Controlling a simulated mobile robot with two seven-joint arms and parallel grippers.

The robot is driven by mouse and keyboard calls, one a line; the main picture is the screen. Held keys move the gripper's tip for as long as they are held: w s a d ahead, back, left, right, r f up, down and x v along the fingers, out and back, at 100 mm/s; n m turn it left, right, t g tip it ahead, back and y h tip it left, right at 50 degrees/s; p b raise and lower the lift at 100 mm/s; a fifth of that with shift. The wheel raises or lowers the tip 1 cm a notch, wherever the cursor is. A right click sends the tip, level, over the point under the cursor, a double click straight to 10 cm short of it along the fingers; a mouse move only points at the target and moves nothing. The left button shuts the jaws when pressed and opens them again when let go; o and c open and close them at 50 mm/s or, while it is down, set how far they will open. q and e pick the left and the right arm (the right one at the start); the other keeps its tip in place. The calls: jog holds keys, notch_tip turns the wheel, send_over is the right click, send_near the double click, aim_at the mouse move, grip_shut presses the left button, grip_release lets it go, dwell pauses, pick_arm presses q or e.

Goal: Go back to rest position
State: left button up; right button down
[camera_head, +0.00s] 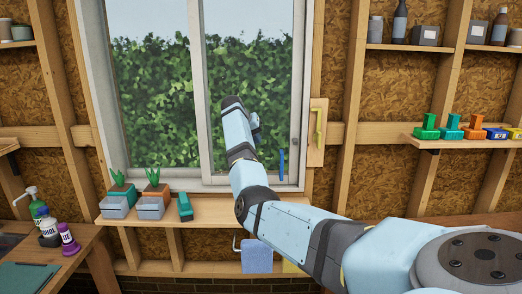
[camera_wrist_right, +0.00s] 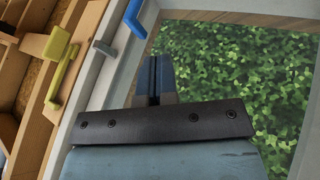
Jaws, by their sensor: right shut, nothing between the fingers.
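My right arm comes in from the lower right of the head view, bends left, then rises in front of the window (camera_head: 155,100). Its gripper (camera_head: 232,102) is at the raised far end, before the glass; its fingers are hard to make out there. In the right wrist view the gripper (camera_wrist_right: 153,80) shows with its dark fingers together and nothing between them. A blue handle (camera_wrist_right: 135,18) on the window frame is beyond the fingers, apart from them; it also shows in the head view (camera_head: 281,165). My left gripper is not in view.
A shelf under the window holds grey boxes (camera_head: 150,208), potted plants (camera_head: 155,188) and a teal block (camera_head: 185,206). A yellow handle (camera_head: 318,127) is right of the window. Bottles (camera_head: 68,238) stand on the left bench.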

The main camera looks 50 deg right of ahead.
jog(key=s+a+f+n+t+h, duration=0.1)
jog(key=s+a+f+n, duration=0.15)
jog(key=a+f, duration=0.5)
jog(key=s+a+f+n+t+h, duration=0.1)
jog(key=s+a+f+n, duration=0.3)
jog(key=f, duration=0.6)
jog(key=s+a+f+n+t+y, duration=0.1)
jog(key=s+a+f, duration=0.35)
jog(key=a, duration=0.35)
jog(key=s+a+f+n+t+y, duration=0.1)
jog(key=s+a+f+t, duration=0.1)
jog(key=s+a+f, duration=0.35)
jog(key=s+a+f+n+y, duration=0.2)
jog(key=s+a+n+y, duration=0.4)
jog(key=s+a, duration=1.95)
jog(key=w+a+f+t+y, duration=0.2)
jog(key=w+a+f+t, duration=0.1)
jog(key=f, duration=0.3)
jog(key=w+a+f+t+y, duration=0.2)
jog(key=w+a+f+t, duration=0.1)
jog(key=f, duration=0.4)
jog(key=shift+w+a+f+t, duration=0.15)
jog(key=shift+a+f+t, duration=0.2)
jog(key=shift+t, duration=0.45)
